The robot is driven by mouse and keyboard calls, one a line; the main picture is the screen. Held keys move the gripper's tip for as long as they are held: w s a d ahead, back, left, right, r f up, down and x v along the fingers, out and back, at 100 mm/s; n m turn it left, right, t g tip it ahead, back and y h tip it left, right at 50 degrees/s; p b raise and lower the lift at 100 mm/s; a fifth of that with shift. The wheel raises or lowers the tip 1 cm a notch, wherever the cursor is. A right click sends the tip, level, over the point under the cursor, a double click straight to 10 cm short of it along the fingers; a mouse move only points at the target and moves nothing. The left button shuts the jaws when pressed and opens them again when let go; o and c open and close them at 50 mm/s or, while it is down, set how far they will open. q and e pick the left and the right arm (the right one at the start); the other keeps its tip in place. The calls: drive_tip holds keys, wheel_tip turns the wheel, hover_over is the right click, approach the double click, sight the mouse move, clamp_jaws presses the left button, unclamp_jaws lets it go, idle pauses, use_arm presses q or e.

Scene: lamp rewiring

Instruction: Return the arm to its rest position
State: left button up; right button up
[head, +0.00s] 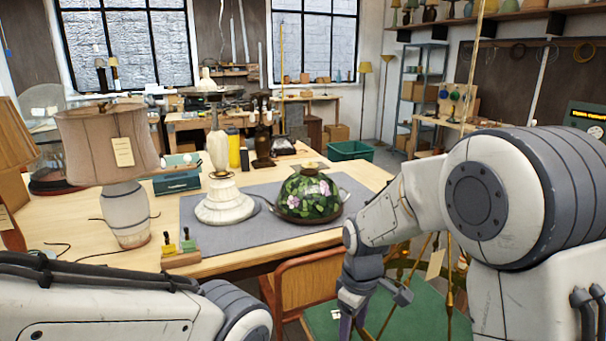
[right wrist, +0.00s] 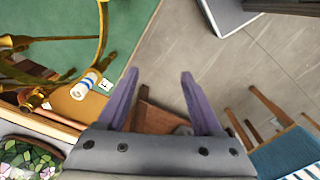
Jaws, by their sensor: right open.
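My right arm (head: 500,200) comes in from the right in the head view, bent, with its forearm reaching down past the table's front edge. My right gripper (right wrist: 159,75) is open in the right wrist view, its two purple fingers apart with nothing between them. Floor and a brown wooden piece show beyond them. My left arm (head: 110,300) lies across the lower left of the head view. Its gripper is out of view.
A brass fixture (right wrist: 100,45) with a white-and-blue sleeve is left of my right gripper over a green surface (right wrist: 50,50). A wooden chair (head: 305,290) stands at the table (head: 230,262). A stained-glass shade (head: 308,195) and white lamp base (head: 224,200) rest on a grey mat (head: 270,230).

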drive_tip(key=s+a+r+m, duration=0.1)
drive_tip(key=s+a+r, duration=0.1)
drive_tip(key=s, duration=0.9)
drive_tip(key=s+a+r+m, duration=0.1)
drive_tip(key=s+a+r, duration=0.2)
drive_tip(key=s, duration=0.8)
drive_tip(key=shift+a+r+m+y, duration=0.15)
drive_tip(key=shift+r+m+y, duration=0.15)
drive_tip(key=shift+y, duration=0.1)
